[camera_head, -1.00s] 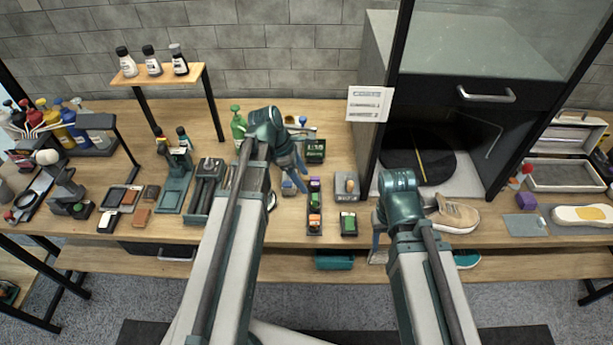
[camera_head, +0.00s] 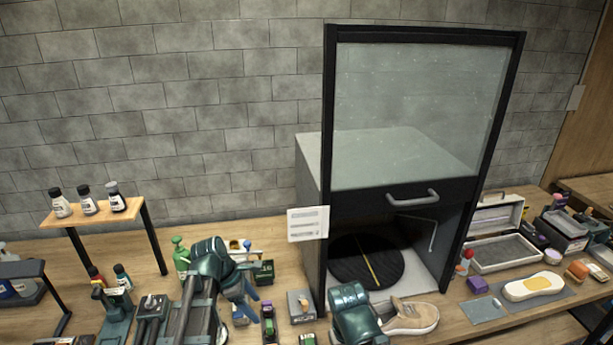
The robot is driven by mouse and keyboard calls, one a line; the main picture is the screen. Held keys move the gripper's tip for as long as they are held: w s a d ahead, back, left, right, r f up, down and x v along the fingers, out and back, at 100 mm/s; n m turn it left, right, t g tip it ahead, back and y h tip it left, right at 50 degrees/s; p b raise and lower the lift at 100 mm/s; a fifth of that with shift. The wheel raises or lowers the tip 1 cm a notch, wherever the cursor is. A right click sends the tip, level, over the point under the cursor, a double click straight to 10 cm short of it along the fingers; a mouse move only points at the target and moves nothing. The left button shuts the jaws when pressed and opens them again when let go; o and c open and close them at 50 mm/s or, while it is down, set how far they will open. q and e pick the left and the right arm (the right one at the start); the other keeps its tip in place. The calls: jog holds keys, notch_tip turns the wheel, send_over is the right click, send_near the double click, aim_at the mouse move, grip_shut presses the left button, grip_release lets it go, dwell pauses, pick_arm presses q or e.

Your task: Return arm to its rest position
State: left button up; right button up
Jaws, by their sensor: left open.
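My left gripper (camera_head: 246,296) is at the bottom, left of the middle. Its blue-grey fingers point down over the bench among small bottles and boxes. It is open, and I see nothing held in it. My left arm's teal wrist hides part of the bench beneath. My right arm's teal wrist (camera_head: 352,308) shows at the bottom middle, beside a beige sneaker (camera_head: 410,314). The right gripper's jaws do not show.
A black cabinet (camera_head: 455,205) with a raised glass door stands behind the right wrist. A dark round turntable (camera_head: 345,258) lies inside. A small shelf (camera_head: 92,217) carries bottles at left. Trays and a sole on a mat (camera_head: 560,292) are at right. Bench front is crowded.

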pick_arm(q)
jog(key=s+d+m+y, duration=0.2)
jog(key=s+d+m, duration=0.4)
jog(key=m, duration=0.6)
jog(key=s+d+f+m+g+y, duration=0.1)
jog(key=s+d+m+y, duration=0.2)
jog(key=s+d+m, duration=0.4)
jog(key=d+m, duration=0.1)
jog(key=m, duration=0.4)
jog(key=shift+f+y, duration=0.2)
jog(key=shift+y, duration=0.1)
